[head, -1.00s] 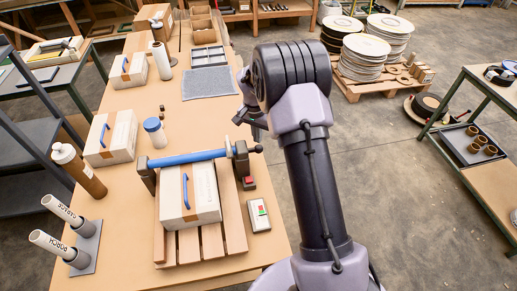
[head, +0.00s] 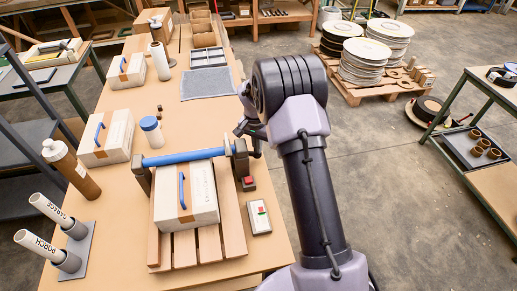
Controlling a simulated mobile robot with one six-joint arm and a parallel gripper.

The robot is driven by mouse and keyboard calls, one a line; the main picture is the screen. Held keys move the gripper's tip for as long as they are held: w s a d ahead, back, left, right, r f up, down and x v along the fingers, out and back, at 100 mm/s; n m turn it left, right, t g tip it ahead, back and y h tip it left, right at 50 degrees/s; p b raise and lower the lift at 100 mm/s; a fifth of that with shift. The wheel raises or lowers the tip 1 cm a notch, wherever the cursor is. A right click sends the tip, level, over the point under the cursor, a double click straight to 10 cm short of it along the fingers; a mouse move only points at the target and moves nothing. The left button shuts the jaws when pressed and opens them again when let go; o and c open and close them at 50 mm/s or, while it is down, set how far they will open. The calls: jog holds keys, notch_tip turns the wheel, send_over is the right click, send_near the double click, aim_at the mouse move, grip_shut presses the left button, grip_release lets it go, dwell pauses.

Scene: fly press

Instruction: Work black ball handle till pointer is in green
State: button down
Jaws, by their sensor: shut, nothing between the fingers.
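The press stands on the near right part of the long table, with a blue bar (head: 186,157) held between two dark grey end posts, the right one (head: 241,163) near my arm. A carton (head: 203,192) with a blue handle sits under the bar on wooden slats. My gripper (head: 250,138) is shut and empty, just above and beside the right post. The black ball handle is small and mostly hidden by my gripper; I cannot tell whether they touch. A white box (head: 258,218) with red and green marks lies right of the slats. No pointer can be made out.
Two labelled tubes (head: 50,232) and a brown bottle (head: 70,168) stand at the left edge. A white jar with a blue lid (head: 152,131) stands behind the press. More cartons (head: 107,138) lie further back. Open floor lies right of my arm.

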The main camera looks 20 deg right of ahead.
jog(key=shift+s+a+r+b, duration=0.15)
jog(key=shift+s+a+r, duration=0.15)
jog(key=shift+s+a, duration=0.3)
jog(key=shift+s+a+r+b, duration=0.15)
jog(key=shift+s+a+r, duration=0.15)
jog(key=shift+s+a, duration=0.25)
jog(key=shift+w, duration=0.2)
notch_tip(320, 180, up, 17)
jog(key=s+a+p, duration=0.1)
jog(key=p, duration=0.3)
jog(key=shift+a+r, duration=0.15)
jog(key=shift+s, duration=0.1)
dwell(0.4)
jog(key=s+a+r+n+t+y+b, duration=0.1)
jog(key=s+a+r+n+t+b, duration=0.1)
jog(key=s+a+r+b, duration=0.5)
jog(key=s+a+f+n+t+y+b, duration=0.1)
jog(key=s+a+f, duration=0.1)
jog(key=s, duration=0.9)
jog(key=s+a+f+n+t+y+b, duration=0.1)
jog(key=s+a+f+n+t+b, duration=0.1)
jog(key=s, duration=0.9)
jog(key=shift+s+a+f+n, duration=0.2)
jog(key=shift+a+f+n, duration=0.15)
jog(key=shift+a, duration=0.45)
